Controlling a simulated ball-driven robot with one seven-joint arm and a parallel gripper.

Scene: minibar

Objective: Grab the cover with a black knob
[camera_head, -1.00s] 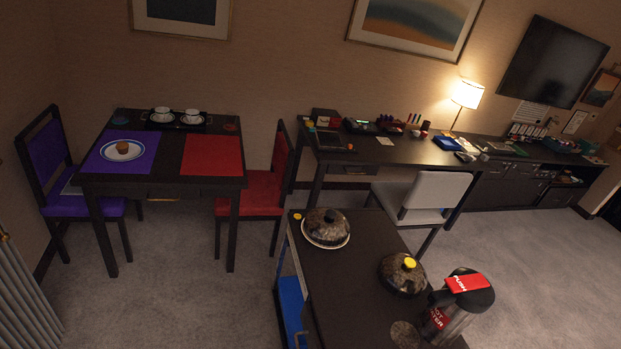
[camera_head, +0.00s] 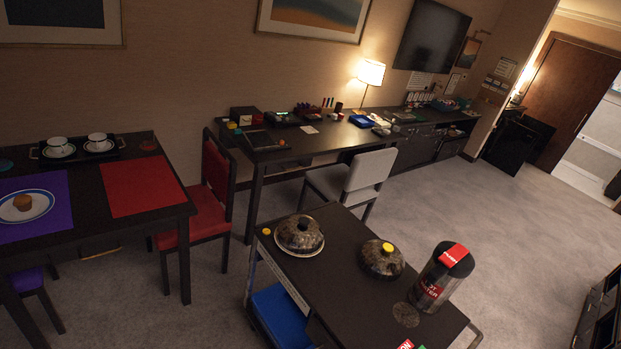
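Two dark, mottled dome covers stand on the black cart (camera_head: 335,285) in the lower middle of the view. The cover with the black knob (camera_head: 299,234) is at the cart's far left and sits on a white-rimmed plate. The cover with the yellow knob (camera_head: 381,260) stands to its right, apart from it. My gripper is not visible, so I cannot see its fingers or whether it holds anything.
A hot-water flask (camera_head: 441,277) with a red push top stands on the cart's right. A dining table (camera_head: 160,195) with a red chair (camera_head: 208,205) is at left. A grey chair (camera_head: 358,180) stands behind the cart by the desk (camera_head: 270,152). Open carpet (camera_head: 520,240) lies at right.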

